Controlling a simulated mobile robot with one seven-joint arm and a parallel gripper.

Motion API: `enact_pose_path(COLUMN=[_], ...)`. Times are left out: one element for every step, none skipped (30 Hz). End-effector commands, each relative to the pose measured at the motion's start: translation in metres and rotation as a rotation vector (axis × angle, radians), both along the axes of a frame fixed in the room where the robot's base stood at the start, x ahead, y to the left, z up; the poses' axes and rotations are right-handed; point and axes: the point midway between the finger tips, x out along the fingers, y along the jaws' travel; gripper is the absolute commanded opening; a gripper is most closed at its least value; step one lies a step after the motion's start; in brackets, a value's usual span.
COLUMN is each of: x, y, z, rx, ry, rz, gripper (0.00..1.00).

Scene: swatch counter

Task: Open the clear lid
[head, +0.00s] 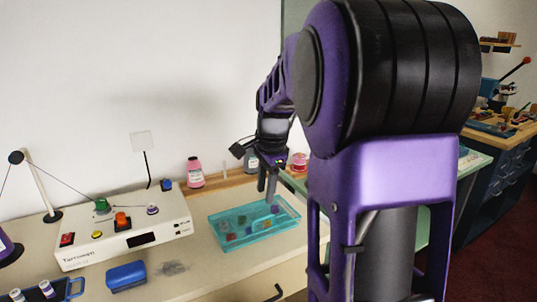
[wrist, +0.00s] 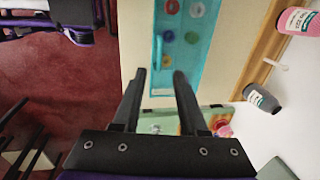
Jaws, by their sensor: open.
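A shallow teal box (head: 265,234) lies on the counter in the head view, with several small coloured pieces showing inside it. Its top looks see-through, but I cannot make out the clear lid's edge apart from the box. In the wrist view the box (wrist: 203,62) runs up from between and beyond my fingertips, with red, green and orange round pieces in it. My gripper (head: 267,188) is above the far right part of the box. In the wrist view my gripper (wrist: 160,76) is open, with nothing between its fingers; one finger overlaps the box's near part.
A white device (head: 125,235) with coloured knobs stands left of the box. A blue block (head: 126,276) lies in front of it. A pink bottle (head: 195,172) and a grey bottle (wrist: 262,97) stand behind the box. Bare counter (head: 215,270) lies in front.

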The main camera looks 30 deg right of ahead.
Motion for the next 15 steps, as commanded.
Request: enact_pose_path(x=[-0.001, -0.003, -0.004, -0.005, -0.007, -0.008, -0.009, -0.01, -0.012, -0.013, -0.014, -0.014, -0.015, -0.016, -0.017], y=[0.0, 0.0, -0.001, -0.001, -0.001, -0.001, -0.001, -0.001, -0.001, 0.0, 0.0, -0.001, -0.001, -0.001, -0.001], z=[0.013, 0.019, 0.027, 0.033, 0.038, 0.046, 0.051, 0.056, 0.062, 0.067, 0.071, 0.076, 0.079, 0.081, 0.084], rx=[-0.002, -0.001, -0.002, -0.002, -0.002, -0.001, -0.001, -0.001, -0.001, -0.001, 0.0, 0.0, -0.001, 0.0, 0.0], ry=[-0.003, -0.003, -0.004, -0.003, -0.004, -0.002, -0.003, -0.003, -0.002, -0.003, -0.002, -0.002, -0.002, -0.002, 0.0], rz=[0.0, 0.0, 0.0, 0.0, 0.0, 0.0, 0.0, 0.0, 0.0, 0.0, 0.0, 0.0, 0.0, 0.0, -0.001], gripper=[0.42, 0.42, 0.42, 0.42, 0.42, 0.42, 0.42, 0.42, 0.42, 0.42, 0.42, 0.42, 0.42, 0.42, 0.42])
